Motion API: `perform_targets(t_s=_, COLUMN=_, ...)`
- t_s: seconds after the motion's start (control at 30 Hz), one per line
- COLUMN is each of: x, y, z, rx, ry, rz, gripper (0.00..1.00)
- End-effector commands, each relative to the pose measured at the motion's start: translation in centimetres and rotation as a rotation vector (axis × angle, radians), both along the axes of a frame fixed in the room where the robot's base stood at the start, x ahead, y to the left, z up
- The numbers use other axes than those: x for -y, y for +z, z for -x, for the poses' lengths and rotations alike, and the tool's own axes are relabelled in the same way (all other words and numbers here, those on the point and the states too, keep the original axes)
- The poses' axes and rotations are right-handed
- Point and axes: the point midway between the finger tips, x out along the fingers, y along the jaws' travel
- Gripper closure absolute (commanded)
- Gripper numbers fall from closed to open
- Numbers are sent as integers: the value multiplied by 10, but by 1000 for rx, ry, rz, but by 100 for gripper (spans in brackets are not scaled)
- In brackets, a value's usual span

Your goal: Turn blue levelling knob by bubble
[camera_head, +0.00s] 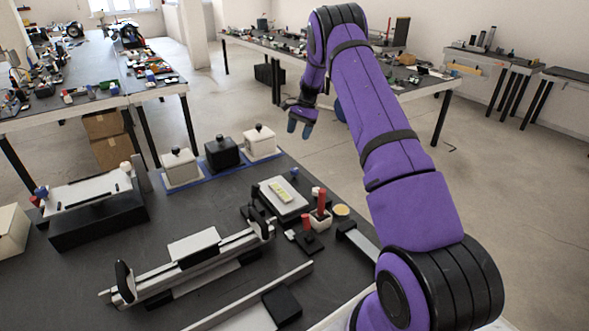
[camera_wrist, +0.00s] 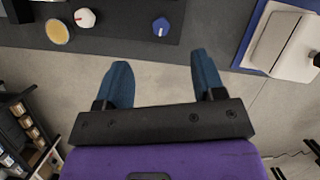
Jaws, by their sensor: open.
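A small blue knob (camera_head: 294,172) stands at the far edge of the dark bench, behind a pale plate (camera_head: 292,206) bearing a yellow-green bubble vial (camera_head: 280,191). The blue knob also shows in the wrist view (camera_wrist: 160,26), at the top, beyond the fingertips. My gripper (camera_head: 300,127) hangs above and beyond the bench edge, apart from the knob. In the wrist view my gripper (camera_wrist: 162,65) has its two blue fingers wide apart, with only floor between them. The vial is not visible in the wrist view.
A red-and-white knob (camera_head: 319,194) and a yellow disc (camera_head: 341,210) are right of the plate. Lidded boxes on a blue base (camera_head: 205,181) stand to its left. Another blue knob (camera_head: 41,191) is on a separate device at far left. A rail (camera_head: 190,262) lies in front.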

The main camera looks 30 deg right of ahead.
Motion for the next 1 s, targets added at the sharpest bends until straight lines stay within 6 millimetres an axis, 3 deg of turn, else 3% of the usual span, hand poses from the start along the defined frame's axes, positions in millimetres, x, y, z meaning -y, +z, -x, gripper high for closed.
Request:
perform_targets(t_s=0.03, x=6, y=-18, z=-2, rx=-17, ry=-20, rz=-7, gripper=37)
perform_targets(t_s=0.1, x=11, y=-35, z=-4, rx=-32, ry=-39, rz=-15, gripper=37)
perform_targets(t_s=0.37, x=18, y=-62, z=-6, rx=-54, ry=-71, rz=-26, gripper=37)
perform_targets(t_s=1.0, x=-17, y=-148, z=2, rx=-55, ry=-69, rz=-25, gripper=37)
